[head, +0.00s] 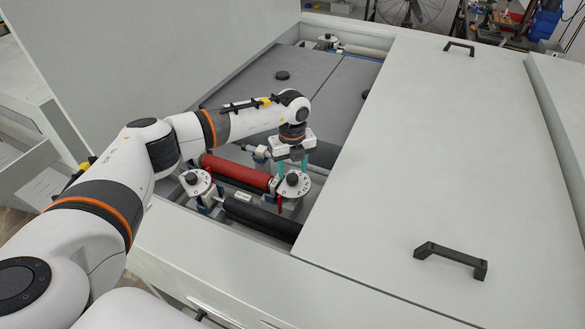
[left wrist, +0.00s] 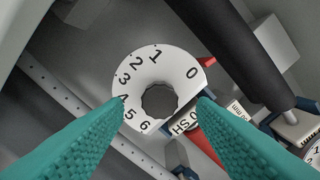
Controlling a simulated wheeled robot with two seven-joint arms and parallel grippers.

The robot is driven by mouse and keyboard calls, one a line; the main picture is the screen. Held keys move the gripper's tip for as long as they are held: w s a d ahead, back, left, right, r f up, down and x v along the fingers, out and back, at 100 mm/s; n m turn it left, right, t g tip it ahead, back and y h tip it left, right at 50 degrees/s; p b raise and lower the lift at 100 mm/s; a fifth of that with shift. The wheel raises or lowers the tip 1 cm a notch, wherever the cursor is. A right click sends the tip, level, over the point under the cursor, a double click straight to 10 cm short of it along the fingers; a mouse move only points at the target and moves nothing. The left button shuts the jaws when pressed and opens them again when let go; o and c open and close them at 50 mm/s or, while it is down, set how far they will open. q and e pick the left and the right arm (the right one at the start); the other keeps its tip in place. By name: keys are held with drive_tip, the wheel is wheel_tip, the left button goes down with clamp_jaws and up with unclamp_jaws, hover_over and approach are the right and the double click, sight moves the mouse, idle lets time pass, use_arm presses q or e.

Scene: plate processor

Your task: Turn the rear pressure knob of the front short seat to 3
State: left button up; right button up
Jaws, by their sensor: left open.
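A white round dial (left wrist: 137,62) with the numbers 0 to 6 fills the middle of the left wrist view, with a dark faceted knob (left wrist: 158,101) at its centre. A red pointer (left wrist: 208,61) shows at its edge beside the 0. In the head view this dial (head: 293,191) lies at the right end of the red roller. My left gripper (head: 293,168) is above it, open and pointing down. Its teal fingers (left wrist: 162,98) are on either side of the knob with gaps; whether they reach down to its height is unclear. My right gripper is not in view.
A second dial (head: 195,188) stands to the left, and another (head: 328,38) at the far back. A red roller (head: 238,171) and black roller (head: 260,216) lie close by. A pale cover (head: 430,160) with black handles bounds the opening on the right.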

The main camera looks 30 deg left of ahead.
sight(292, 177)
use_arm(q)
wheel_tip(292, 177, down, 2)
drive_tip(key=shift+f, duration=0.1)
drive_tip(key=shift+f+p, duration=0.35)
drive_tip(key=shift+f, duration=0.1)
drive_tip(key=shift+c, duration=0.2)
drive_tip(key=c, duration=0.9)
drive_tip(key=shift+c, duration=0.2)
